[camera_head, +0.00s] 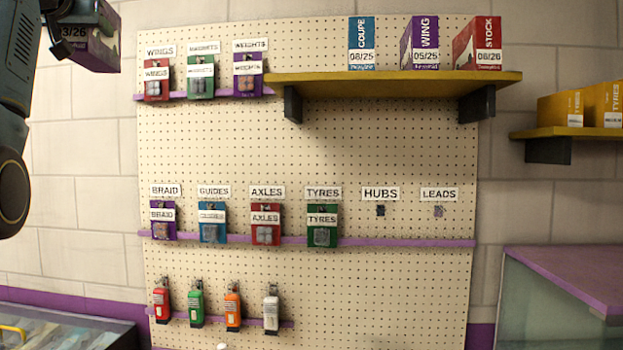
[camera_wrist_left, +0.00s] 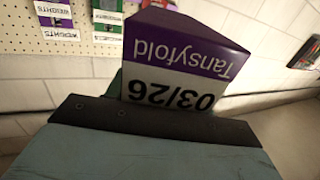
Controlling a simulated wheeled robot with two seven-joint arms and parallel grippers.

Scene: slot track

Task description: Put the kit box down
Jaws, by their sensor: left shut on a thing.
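The kit box (camera_head: 99,45) is purple with a white band reading 03/26. It hangs in the air at the top left of the head view, tilted, in front of the wall. My left gripper (camera_head: 62,22) is shut on it; the fingertips are mostly hidden or out of frame. In the left wrist view the box (camera_wrist_left: 185,55) shows upside down with "Tansyfold" and 03/26, beyond the dark edge of my gripper. My right gripper is not in view.
A yellow shelf (camera_head: 400,82) on the pegboard (camera_head: 380,150) holds blue, purple and red boxes at its right half; its left part is bare. Hanging packets (camera_head: 200,78) fill hooks left of it. A side shelf (camera_head: 570,132) holds yellow boxes. A purple-topped counter (camera_head: 575,270) stands right.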

